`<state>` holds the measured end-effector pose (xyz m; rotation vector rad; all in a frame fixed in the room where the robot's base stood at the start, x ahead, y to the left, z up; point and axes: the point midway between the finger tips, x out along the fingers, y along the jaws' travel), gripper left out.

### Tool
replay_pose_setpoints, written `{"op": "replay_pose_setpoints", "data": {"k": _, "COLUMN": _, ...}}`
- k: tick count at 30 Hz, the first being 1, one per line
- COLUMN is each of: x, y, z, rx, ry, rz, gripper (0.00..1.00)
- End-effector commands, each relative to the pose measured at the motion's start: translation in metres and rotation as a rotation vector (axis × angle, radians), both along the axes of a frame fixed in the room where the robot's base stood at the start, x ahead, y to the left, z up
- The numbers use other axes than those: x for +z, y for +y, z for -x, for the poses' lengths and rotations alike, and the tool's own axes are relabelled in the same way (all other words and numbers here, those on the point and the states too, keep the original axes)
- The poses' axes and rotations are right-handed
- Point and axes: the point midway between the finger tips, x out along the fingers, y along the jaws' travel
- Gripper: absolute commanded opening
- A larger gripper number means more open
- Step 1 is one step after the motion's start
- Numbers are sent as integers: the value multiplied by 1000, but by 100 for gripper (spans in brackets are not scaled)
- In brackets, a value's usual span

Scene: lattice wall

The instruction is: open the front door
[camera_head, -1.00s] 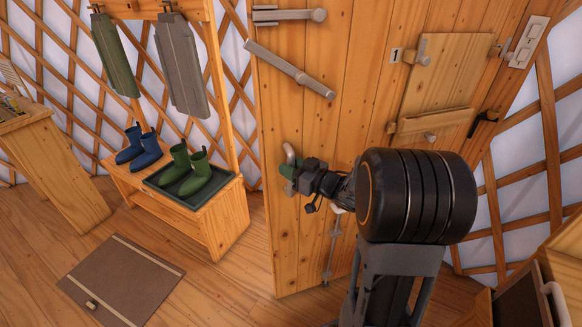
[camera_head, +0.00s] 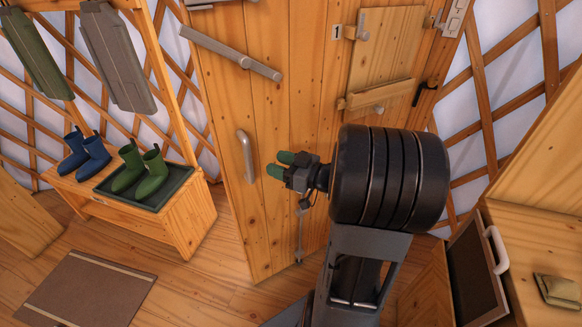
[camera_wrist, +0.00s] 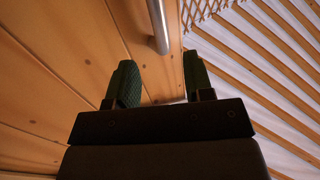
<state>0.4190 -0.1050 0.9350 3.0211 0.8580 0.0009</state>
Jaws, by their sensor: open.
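The front door (camera_head: 281,120) is of upright wooden planks, and its left edge stands out in front of the bench and lattice wall. I cannot tell for sure how far it is open. A metal bar handle (camera_head: 246,155) is upright near its left edge. My gripper (camera_head: 279,164) has green fingertips and is open and empty, a little right of the handle and apart from it in the head view. In the wrist view the handle (camera_wrist: 158,25) shows past the tips of my open gripper (camera_wrist: 160,82), between the fingers in the picture.
A tilted grey bar (camera_head: 230,52) and a small hatch (camera_head: 383,60) are on the door. A wooden cabinet (camera_head: 545,240) is close at right.

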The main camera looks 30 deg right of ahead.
Motion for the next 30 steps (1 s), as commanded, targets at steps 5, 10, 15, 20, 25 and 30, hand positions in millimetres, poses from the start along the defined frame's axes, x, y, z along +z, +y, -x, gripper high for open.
{"op": "replay_pose_setpoints", "data": {"k": 5, "x": 0, "y": -13, "z": 20, "rx": -3, "ry": 1, "rz": -1, "gripper": 48}}
{"op": "replay_pose_setpoints", "data": {"k": 10, "x": 0, "y": -18, "z": 30, "rx": -1, "ry": 1, "rz": -1, "gripper": 48}}
{"op": "replay_pose_setpoints", "data": {"k": 15, "x": 0, "y": -19, "z": 32, "rx": 1, "ry": 1, "rz": -1, "gripper": 48}}
{"op": "replay_pose_setpoints", "data": {"k": 20, "x": 0, "y": -19, "z": 32, "rx": 1, "ry": 1, "rz": -1, "gripper": 48}}
{"op": "replay_pose_setpoints", "data": {"k": 25, "x": 0, "y": -19, "z": 32, "rx": 1, "ry": 1, "rz": -1, "gripper": 48}}
{"op": "replay_pose_setpoints", "data": {"k": 30, "x": -1, "y": -20, "z": 32, "rx": -2, "ry": -3, "rz": 12, "gripper": 48}}
